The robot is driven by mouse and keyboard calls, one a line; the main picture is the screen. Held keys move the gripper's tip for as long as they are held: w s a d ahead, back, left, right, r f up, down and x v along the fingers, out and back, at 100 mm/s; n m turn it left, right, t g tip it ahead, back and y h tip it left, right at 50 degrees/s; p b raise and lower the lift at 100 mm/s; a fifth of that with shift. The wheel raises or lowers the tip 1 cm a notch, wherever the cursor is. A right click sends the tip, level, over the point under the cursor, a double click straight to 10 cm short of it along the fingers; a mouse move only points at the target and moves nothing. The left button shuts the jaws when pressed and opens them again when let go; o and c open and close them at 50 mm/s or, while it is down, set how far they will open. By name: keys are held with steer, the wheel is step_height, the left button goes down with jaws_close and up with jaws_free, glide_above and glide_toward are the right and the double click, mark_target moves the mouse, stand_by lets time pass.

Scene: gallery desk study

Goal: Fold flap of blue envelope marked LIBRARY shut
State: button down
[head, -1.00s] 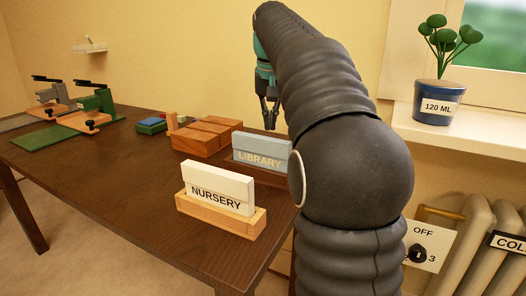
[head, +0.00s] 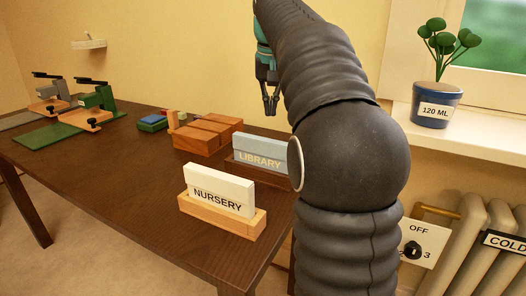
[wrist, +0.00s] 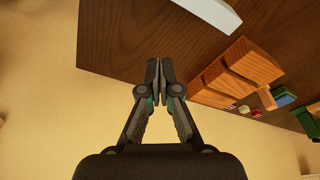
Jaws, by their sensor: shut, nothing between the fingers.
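The blue envelope (head: 272,146) marked LIBRARY stands upright in a wooden holder (head: 247,166) near the table's right end. My arm hides its right end. I cannot tell how its flap lies. My gripper (head: 270,111) is above and behind the envelope, pointing down, apart from it. In the wrist view my gripper (wrist: 160,64) is shut and empty over the table's back edge.
A white NURSERY envelope (head: 218,186) stands in a wooden holder (head: 220,220) in front. A potted plant (head: 436,105) stands on the right sill. The table's front middle is clear.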

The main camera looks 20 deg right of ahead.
steer(key=shift+r, duration=2.1)
steer(key=shift+s, duration=0.1)
